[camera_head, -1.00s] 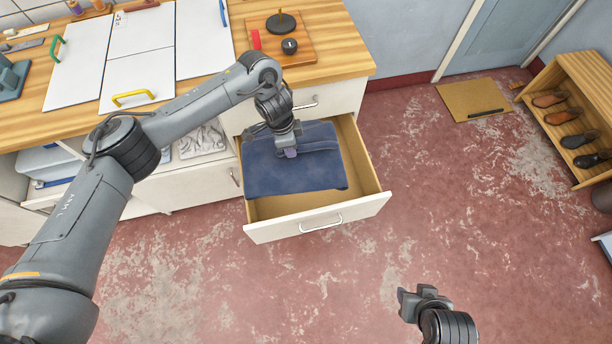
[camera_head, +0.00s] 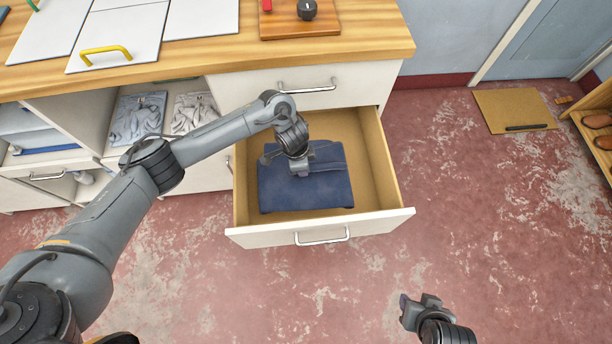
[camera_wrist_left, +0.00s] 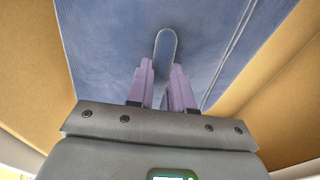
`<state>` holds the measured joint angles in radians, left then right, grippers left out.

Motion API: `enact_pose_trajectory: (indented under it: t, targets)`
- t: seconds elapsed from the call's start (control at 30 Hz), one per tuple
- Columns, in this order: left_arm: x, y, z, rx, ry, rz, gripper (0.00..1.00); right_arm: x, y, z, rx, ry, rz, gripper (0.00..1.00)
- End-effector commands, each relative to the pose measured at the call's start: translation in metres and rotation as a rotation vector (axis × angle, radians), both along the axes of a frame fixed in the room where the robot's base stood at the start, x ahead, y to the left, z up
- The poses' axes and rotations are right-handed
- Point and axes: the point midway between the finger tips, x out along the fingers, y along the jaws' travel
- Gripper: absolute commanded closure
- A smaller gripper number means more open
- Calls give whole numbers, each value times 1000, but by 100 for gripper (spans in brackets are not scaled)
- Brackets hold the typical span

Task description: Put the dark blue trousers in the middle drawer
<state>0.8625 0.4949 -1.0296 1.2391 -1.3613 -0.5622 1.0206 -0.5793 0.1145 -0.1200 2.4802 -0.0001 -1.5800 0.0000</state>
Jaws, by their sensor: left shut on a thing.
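The dark blue trousers (camera_head: 310,192), folded into a flat rectangle, lie within the walls of the open drawer (camera_head: 388,170) in the head view. I cannot tell if they rest fully on its floor. The drawer is below a closed one (camera_head: 290,85). My left gripper (camera_head: 300,172) is over the trousers. In the left wrist view its fingers (camera_wrist_left: 162,85) are shut on a raised fold of the trousers (camera_wrist_left: 110,45), with tan drawer surfaces on both sides. My right gripper (camera_head: 418,305) hangs over the floor at lower right, apart from everything; its finger gap is unclear.
A wooden worktop (camera_head: 350,48) overhangs the drawers. A brown doormat (camera_head: 512,108) and a shoe rack (camera_head: 592,125) are at the right. The red floor in front of the drawer is clear.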

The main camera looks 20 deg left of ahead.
Motion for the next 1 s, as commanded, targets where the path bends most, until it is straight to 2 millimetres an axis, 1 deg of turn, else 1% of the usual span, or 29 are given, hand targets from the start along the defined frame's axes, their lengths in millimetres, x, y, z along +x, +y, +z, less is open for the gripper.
enact_pose_trajectory:
  t: [0.03,0.2,0.47,0.7,0.8,1.0]
  targets:
    - [0,0,-11,0,0,2,100,0,0,-6,0,0,0,57]
    - [1,0,-32,-1,0,1,100,0,0,-13,0,0,0,57]
    - [1,0,-44,-1,0,1,100,0,-1,-18,-4,0,3,57]
    - [0,0,-72,0,0,1,100,0,-2,-30,-10,1,6,57]
    - [1,-1,-75,-1,-2,-1,100,-1,-2,-30,-10,1,6,57]
    - [1,0,-74,-1,-2,-1,100,-1,-2,-30,-9,2,6,57]
